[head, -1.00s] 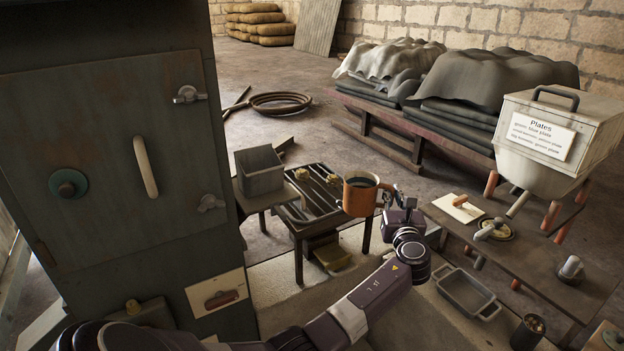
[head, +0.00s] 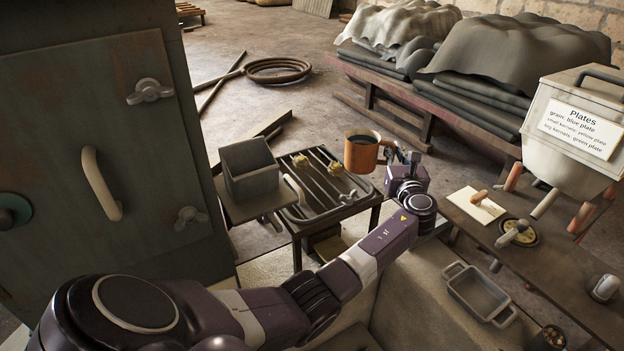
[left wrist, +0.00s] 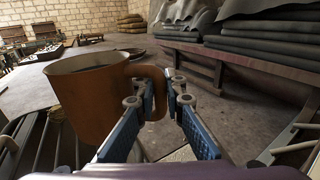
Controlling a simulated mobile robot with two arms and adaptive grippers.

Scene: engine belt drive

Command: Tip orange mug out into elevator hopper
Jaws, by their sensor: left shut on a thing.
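The orange mug (head: 361,151) is upright, with a dark inside, and is held in the air by the far right end of a slatted table. In the left wrist view the mug (left wrist: 92,98) fills the left side, its handle toward me. My left gripper (head: 390,158) is shut on the mug's handle; its blue-padded fingers (left wrist: 163,100) show on either side of it. An open, square grey box (head: 249,184), which looks like the hopper, stands left of the mug, apart from it. Its bottom is hidden. My right gripper is not in view.
The slatted table (head: 345,208) bears small yellowish knobs. A large green cabinet (head: 90,130) stands at left. Open floor lies behind the slatted table.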

